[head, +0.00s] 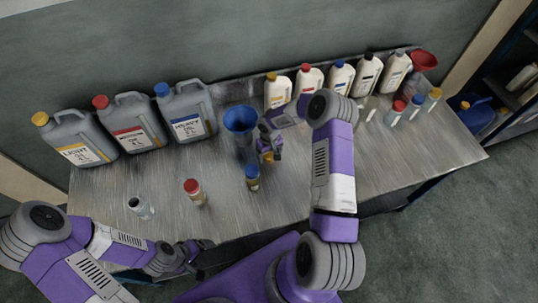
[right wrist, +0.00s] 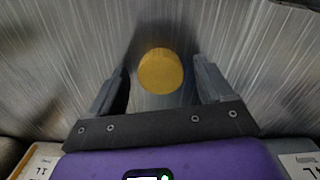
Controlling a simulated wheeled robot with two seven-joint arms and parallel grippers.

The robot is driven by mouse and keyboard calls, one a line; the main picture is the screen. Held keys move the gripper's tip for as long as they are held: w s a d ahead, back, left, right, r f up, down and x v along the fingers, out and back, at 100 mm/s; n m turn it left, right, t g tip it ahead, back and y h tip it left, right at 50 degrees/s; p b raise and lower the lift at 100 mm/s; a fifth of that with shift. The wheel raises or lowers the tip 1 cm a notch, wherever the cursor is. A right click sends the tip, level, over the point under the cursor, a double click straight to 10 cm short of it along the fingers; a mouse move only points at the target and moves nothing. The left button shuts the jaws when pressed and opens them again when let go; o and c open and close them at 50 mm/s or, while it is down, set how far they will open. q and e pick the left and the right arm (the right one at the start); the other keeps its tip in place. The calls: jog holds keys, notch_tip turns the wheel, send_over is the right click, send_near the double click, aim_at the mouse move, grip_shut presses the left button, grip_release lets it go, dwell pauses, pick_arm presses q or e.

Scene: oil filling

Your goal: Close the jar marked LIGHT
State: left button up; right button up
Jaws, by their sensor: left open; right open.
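A small clear jar (head: 140,207) without a lid stands at the front left of the table. No readable label shows on it. A round yellow lid (right wrist: 160,71) is between the open fingers of my right gripper (right wrist: 160,85) in the right wrist view, with gaps on both sides. In the head view my right gripper (head: 268,146) is over the table's middle, with a bit of yellow showing at it. I cannot tell whether the lid lies loose or sits on something. My left gripper (head: 193,256) is open and empty by the front edge.
A red-lidded jar (head: 195,192) and a blue-lidded jar (head: 252,178) stand in the middle front. A blue funnel (head: 240,120) is behind my right gripper. A grey canister marked LIGHT (head: 75,140) and two others line the back left. White bottles (head: 341,80) line the back right.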

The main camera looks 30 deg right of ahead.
aim_at(270, 155)
jog(key=c, duration=1.1)
jog(key=shift+o, duration=0.2)
notch_tip(270, 155, up, 10)
